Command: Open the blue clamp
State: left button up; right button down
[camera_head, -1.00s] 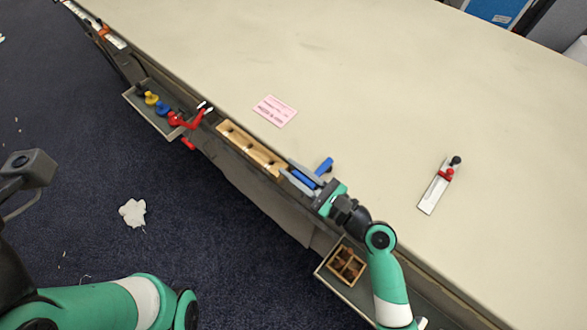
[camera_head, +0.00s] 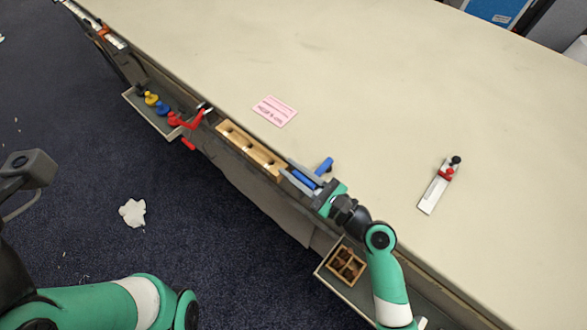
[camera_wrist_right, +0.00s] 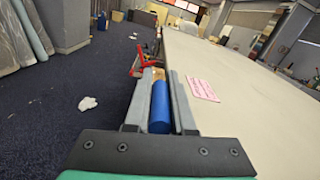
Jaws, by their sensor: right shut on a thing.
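The blue clamp is at the table's near edge in the head view, with a blue lever (camera_head: 323,166) sticking up beside my right gripper (camera_head: 299,177). A blue cylindrical bar (camera_wrist_right: 160,108) lies lengthwise between the grey fingers in the right wrist view. My right gripper is shut on this blue part, and the fingers hide much of the clamp. My left arm shows at the bottom left of the head view, but its gripper is not in view.
A wooden block (camera_head: 250,148) with holes is along the edge. Red, blue and yellow clamps sit by a tray (camera_head: 152,114). A wooden box (camera_head: 345,265) is below the edge. A pink note (camera_head: 274,111) and a white-and-red toggle clamp (camera_head: 438,187) lie on the mostly bare table (camera_head: 400,100).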

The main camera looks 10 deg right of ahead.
dwell(0.3)
jog(key=s+a+f+n+b, duration=0.2)
jog(key=s+a+f+n, duration=0.2)
jog(key=n, duration=0.3)
jog(key=shift+s+a+f, duration=0.15)
jog(key=shift+s+a, duration=0.2)
jog(key=shift+a, duration=0.25)
jog(key=c, duration=0.8)
grip_release()
jog(key=shift+o, duration=0.2)
